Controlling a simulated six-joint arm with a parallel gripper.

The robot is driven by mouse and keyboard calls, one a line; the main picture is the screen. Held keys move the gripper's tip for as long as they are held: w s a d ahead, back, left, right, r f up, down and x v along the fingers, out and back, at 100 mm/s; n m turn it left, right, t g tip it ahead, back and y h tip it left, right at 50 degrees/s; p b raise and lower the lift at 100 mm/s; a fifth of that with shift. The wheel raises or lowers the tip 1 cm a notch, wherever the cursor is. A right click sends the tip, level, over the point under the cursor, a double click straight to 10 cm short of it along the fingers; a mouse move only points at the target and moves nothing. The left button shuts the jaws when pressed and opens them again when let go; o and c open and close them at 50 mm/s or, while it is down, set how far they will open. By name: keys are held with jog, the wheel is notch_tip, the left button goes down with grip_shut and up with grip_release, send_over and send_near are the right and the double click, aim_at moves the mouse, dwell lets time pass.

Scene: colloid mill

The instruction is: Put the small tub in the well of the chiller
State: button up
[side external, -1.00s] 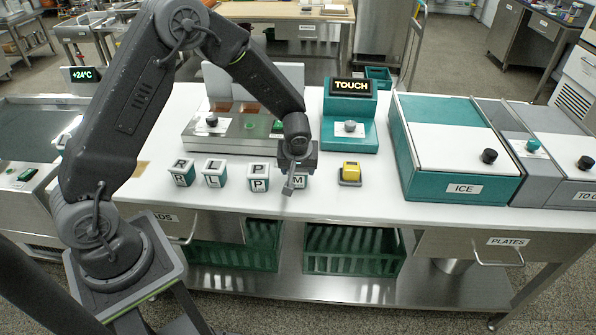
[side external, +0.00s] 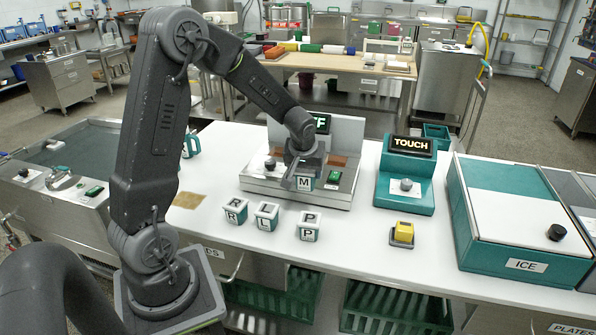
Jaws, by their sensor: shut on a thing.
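My gripper (side external: 293,178) is shut on a small teal-and-white tub marked M (side external: 305,184). Three similar tubs, R (side external: 236,211), L (side external: 267,216) and P (side external: 309,226), stand upright on the white counter. No unit carries a readable chiller label, and I cannot make out a well.
A teal TOUCH unit (side external: 406,186) and a yellow block in a dark holder (side external: 403,234) are to the right. A teal ICE chest (side external: 480,252) with a white lid stands beyond. A steel-sided basin (side external: 50,205) is at the left. The counter front (side external: 355,215) has free room.

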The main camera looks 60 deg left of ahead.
jog(key=s+a+r, duration=0.2)
jog(key=s+a, duration=0.1)
jog(key=a, duration=1.2)
jog(key=s+a+r, duration=0.2)
jog(key=a, duration=1.4)
jog(key=shift+m, duration=0.4)
jog(key=w+d+f, duration=0.1)
jog(key=w+f, duration=0.1)
jog(key=w, duration=0.1)
jog(key=w+d+f, duration=0.1)
jog(key=w+f, duration=0.1)
jog(key=w, duration=0.2)
jog(key=w+d+f, duration=0.1)
jog(key=w+f, duration=0.2)
jog(key=shift+w, duration=0.25)
jog(key=shift+f, duration=1.9)
